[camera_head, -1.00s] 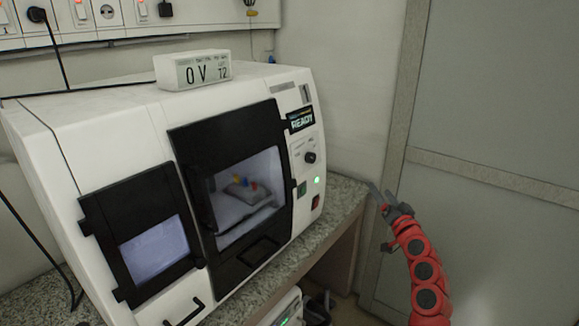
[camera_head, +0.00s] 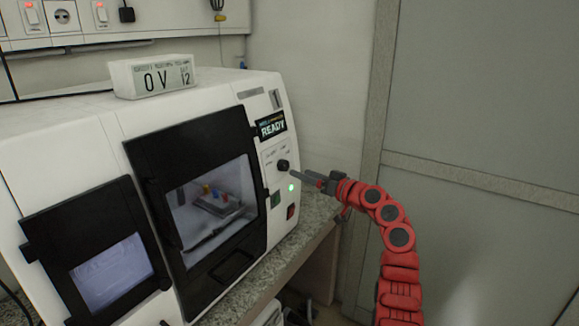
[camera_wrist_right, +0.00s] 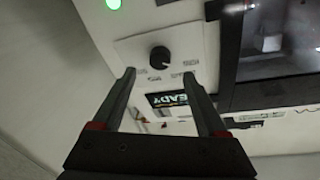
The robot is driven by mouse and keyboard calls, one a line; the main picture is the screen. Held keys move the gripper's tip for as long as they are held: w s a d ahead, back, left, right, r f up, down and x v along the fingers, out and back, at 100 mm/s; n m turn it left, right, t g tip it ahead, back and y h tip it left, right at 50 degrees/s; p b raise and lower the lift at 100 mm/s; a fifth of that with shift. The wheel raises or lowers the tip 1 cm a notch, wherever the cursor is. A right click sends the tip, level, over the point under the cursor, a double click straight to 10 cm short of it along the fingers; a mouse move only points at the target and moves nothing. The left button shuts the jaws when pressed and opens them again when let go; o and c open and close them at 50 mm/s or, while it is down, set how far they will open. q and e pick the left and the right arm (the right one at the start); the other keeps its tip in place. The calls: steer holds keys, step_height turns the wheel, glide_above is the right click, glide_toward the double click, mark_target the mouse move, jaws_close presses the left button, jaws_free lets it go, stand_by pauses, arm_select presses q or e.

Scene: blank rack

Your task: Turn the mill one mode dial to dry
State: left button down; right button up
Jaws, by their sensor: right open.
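The mill (camera_head: 95,132) is a white machine with a black-framed window door. Its mode dial is a small black knob (camera_head: 283,166) on a light label plate, below a screen reading READY (camera_head: 271,126). My right gripper (camera_head: 297,175) is just right of the knob in the head view, its fingers pointing at it. In the right wrist view the knob (camera_wrist_right: 159,57) lies ahead, between and beyond the two open fingertips (camera_wrist_right: 156,78), not gripped. Labels surround the knob, too small to read surely. My left gripper is not in view.
A green light (camera_head: 291,188), a green button (camera_head: 275,199) and a red switch (camera_head: 290,212) sit below the dial. A display box (camera_head: 153,77) stands on top of the mill. The stone counter (camera_head: 312,222) ends at the right, with open room before the grey door (camera_head: 480,100).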

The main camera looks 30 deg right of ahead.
mark_target(286, 167)
steer(key=shift+p+x, duration=0.3)
steer(key=shift+x, duration=2.85)
jaws_close()
